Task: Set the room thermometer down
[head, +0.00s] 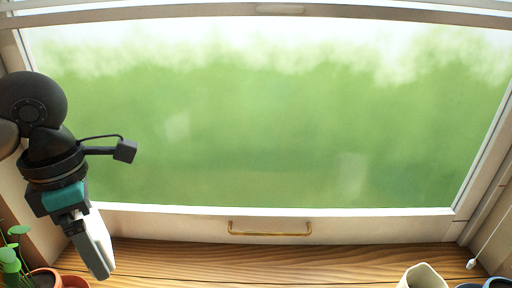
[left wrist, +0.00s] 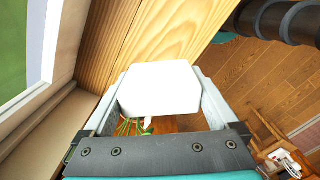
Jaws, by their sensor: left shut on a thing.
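My left gripper (head: 103,270) points down over the left part of the wooden window sill (head: 250,262). In the left wrist view, my left gripper (left wrist: 160,75) is shut on a flat white piece with rounded corners, which I take to be the room thermometer (left wrist: 160,90). Only its plain white side shows; its face is hidden. In the head view the thermometer is hard to tell from the pale fingers. I cannot tell whether it touches the sill. My right gripper is in neither view.
A green plant (head: 12,255) and terracotta pots (head: 75,282) stand at the lower left, close to the gripper. A cream pot (head: 423,276) stands at the lower right. The sill between them is clear. A window with a brass handle (head: 270,233) rises behind.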

